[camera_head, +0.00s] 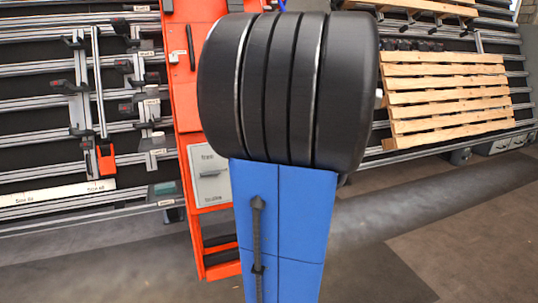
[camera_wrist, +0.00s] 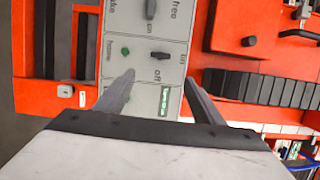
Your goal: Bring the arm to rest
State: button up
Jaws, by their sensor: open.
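My gripper (camera_wrist: 158,76) shows in the wrist view with its two grey fingers spread apart and nothing between them. It points at a light grey control panel (camera_wrist: 180,32) with a green button (camera_wrist: 125,50), a black switch (camera_wrist: 160,51) near the words "on" and "off", and another dark switch (camera_wrist: 150,9) above. I cannot tell whether the fingertips touch the panel. The panel also shows in the head view (camera_head: 207,192), left of my blue and black arm. My arm fills the middle of the head view and hides what is behind it, and my gripper is not visible there.
An orange-red frame (camera_head: 180,90) carries the panel. Wall rails (camera_head: 40,103) with brackets stand at left. The grey floor (camera_head: 450,220) at lower right looks clear. A black ribbed strip (camera_wrist: 265,88) lies right of the fingers.

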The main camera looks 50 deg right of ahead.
jog(key=shift+s+a+r, duration=0.15)
jog(key=shift+s+r, duration=0.15)
jog(key=shift+s, duration=0.3)
jog(key=a+f+n+g+y, duration=0.1)
jog(key=a+n+y, duration=0.15)
jog(key=a, duration=0.65)
jog(key=w+a+f+n+g+y, duration=0.15)
jog(key=a+n, duration=0.25)
jog(key=a, duration=0.5)
jog(key=a+f+n+g+y, duration=0.15)
jog(key=a+n, duration=0.25)
jog(key=a, duration=0.5)
jog(key=s+a+f+n+g+h, duration=0.3)
jog(key=s+a+n, duration=0.9)
jog(key=s, duration=0.3)
jog(key=shift+s+g, duration=0.15)
jog(key=shift+g, duration=0.25)
